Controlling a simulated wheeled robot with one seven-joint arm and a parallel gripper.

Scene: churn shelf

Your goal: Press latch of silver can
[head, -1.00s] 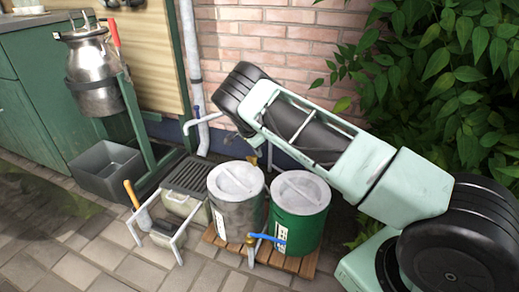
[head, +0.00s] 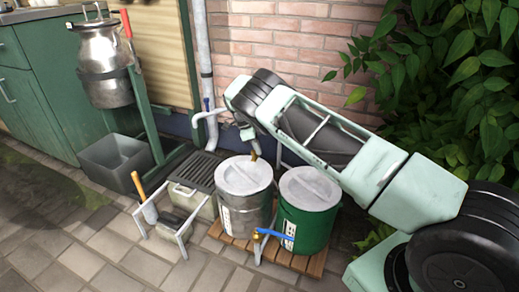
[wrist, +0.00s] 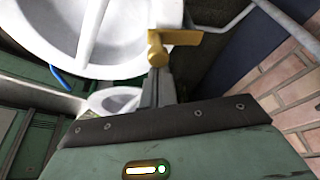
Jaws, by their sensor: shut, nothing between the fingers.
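The silver can (head: 245,216) stands upright on a wooden pallet, with a pale round lid on top. A brass-coloured latch (head: 253,158) shows at the back of its lid. In the wrist view the latch (wrist: 159,49) is a small block with a bar pointing right, beside the large pale lid (wrist: 70,30). My gripper (head: 249,139) points down at the latch from behind the can. In the wrist view my gripper's narrow fingers (wrist: 160,82) are together and end at the latch. They look close to it or touching; I cannot tell which.
A green can (head: 305,228) stands close on the right, with a blue-handled tap (head: 270,233) in front. A grey grate box (head: 194,182) is at the left. A brick wall (head: 290,50) and a white downpipe (head: 202,60) are behind.

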